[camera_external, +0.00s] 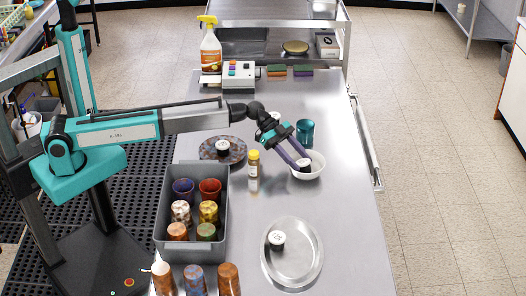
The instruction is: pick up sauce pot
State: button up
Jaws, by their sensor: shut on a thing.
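A small dark sauce pot with a pale top (305,162) is at the white bowl (316,172) in the middle right of the table. My gripper (301,166) reaches down to it from the upper left, its fingers shut on the pot. The fingers hide part of the pot, and I cannot tell whether it touches the bowl. A similar pot (222,146) is on the speckled plate (208,154), and another (276,239) is on the round metal tray (300,266).
A grey bin (160,226) of several cups stands left of the tray. A yellow-capped bottle (254,170) stands left of my gripper. A teal cup (305,131) is just behind it. A spray bottle (210,50) and control box (239,76) are at the back. The right table edge is clear.

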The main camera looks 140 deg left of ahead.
aim_at(299, 161)
notch_tip(299, 161, up, 9)
jog(key=shift+f+b, duration=0.1)
jog(key=shift+b, duration=0.8)
dwell(0.4)
